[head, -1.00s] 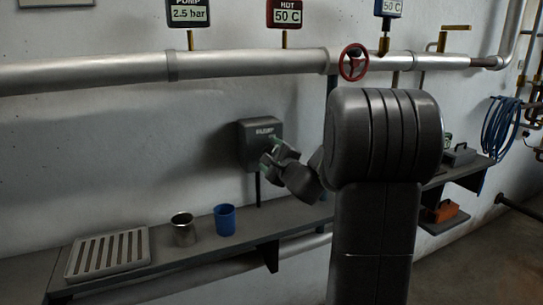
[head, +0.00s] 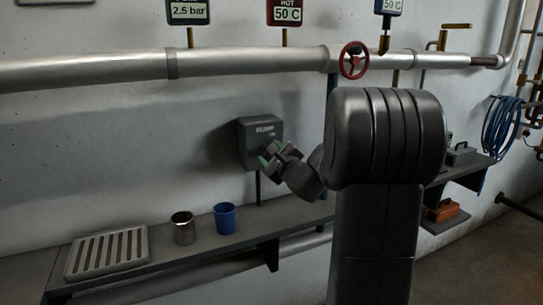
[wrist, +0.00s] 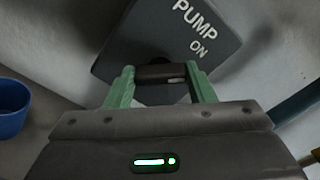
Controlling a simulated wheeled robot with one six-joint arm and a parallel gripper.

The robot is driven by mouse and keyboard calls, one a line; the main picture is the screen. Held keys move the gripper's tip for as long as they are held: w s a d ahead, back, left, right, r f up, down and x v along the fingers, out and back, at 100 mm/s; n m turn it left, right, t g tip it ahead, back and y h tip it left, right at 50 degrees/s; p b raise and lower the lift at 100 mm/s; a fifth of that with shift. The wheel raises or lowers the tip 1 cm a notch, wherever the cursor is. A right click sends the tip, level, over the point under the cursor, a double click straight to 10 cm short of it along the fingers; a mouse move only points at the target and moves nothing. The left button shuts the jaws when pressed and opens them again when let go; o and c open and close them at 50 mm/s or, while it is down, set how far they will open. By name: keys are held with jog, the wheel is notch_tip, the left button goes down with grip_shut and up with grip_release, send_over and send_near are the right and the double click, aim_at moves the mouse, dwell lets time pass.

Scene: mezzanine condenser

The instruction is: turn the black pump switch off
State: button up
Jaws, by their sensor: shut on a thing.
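The pump switch box (head: 259,133) is a dark grey box on the wall. In the wrist view its face (wrist: 190,18) reads "PUMP" with "ON" below. The black switch handle (wrist: 160,73) sits below that lettering, between the two green fingers. My gripper (wrist: 161,70) is shut on it, a finger on either side. In the head view my gripper (head: 269,156) is at the lower part of the box, and my wrist hides the handle there.
A shelf (head: 160,265) below holds a slatted tray (head: 107,252), a metal cup (head: 183,228) and a blue cup (head: 225,218). A large pipe (head: 240,62) with a red handwheel (head: 354,60) runs above the box.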

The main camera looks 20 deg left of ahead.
jog(key=m+p, duration=0.1)
jog(key=m, duration=0.7)
jog(key=shift+m, duration=0.6)
jog(key=o, duration=1)
jog(key=b+v, duration=0.1)
jog(key=v, duration=1.3)
jog(key=shift+a, duration=0.1)
